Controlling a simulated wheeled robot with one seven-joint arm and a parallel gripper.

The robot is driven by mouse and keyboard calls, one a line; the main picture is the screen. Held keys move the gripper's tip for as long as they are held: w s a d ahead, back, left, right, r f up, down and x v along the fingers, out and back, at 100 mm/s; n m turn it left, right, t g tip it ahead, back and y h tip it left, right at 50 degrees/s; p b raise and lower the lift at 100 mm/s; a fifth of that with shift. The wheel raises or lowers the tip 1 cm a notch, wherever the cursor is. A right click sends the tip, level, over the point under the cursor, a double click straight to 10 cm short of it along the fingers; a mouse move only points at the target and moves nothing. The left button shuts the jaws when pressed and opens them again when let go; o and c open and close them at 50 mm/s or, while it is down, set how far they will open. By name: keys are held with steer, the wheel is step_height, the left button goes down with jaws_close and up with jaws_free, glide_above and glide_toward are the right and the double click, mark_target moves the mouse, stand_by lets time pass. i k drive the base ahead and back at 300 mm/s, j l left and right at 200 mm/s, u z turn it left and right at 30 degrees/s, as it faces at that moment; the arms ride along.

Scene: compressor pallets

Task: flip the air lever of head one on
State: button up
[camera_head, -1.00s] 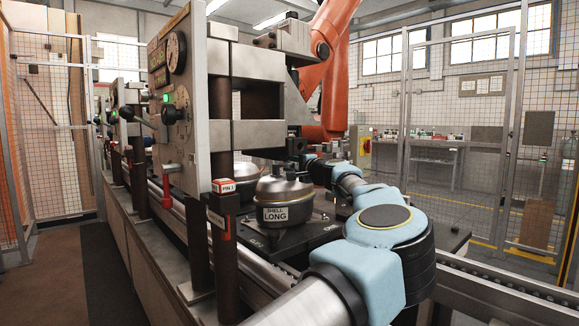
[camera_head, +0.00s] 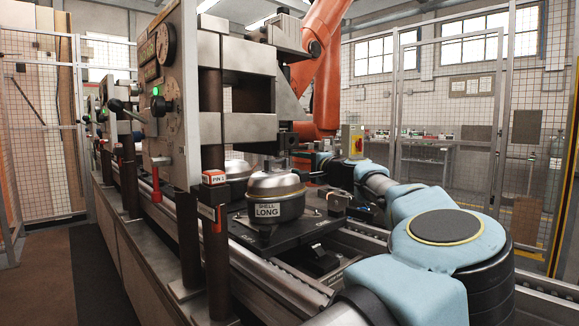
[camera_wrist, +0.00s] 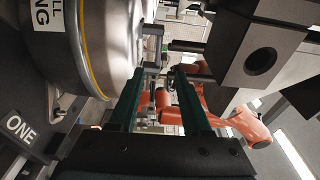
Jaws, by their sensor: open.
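On head one's panel, a black-knobbed lever (camera_head: 128,112) sticks out left beside a green light (camera_head: 156,91). A red handle (camera_head: 156,188) hangs straight down lower on the panel. I cannot tell which is the air lever. My gripper (camera_head: 300,156) is behind the shell, well right of the panel, its tips partly hidden. In the wrist view my gripper (camera_wrist: 160,76) has its two dark green fingers apart with nothing clearly held. The steel shell marked SHELL LONG (camera_head: 276,196) stands on the pallet, beside the fingers.
A PIN 1 post (camera_head: 214,240) stands in front of the shell. The press's steel blocks (camera_head: 245,130) overhang it. A dark block with a round hole (camera_wrist: 258,62) is close to the right finger. An orange robot (camera_head: 325,70) stands behind. The left floor (camera_head: 110,275) is clear.

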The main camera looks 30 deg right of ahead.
mark_target(157, 195)
steer(key=k, duration=1)
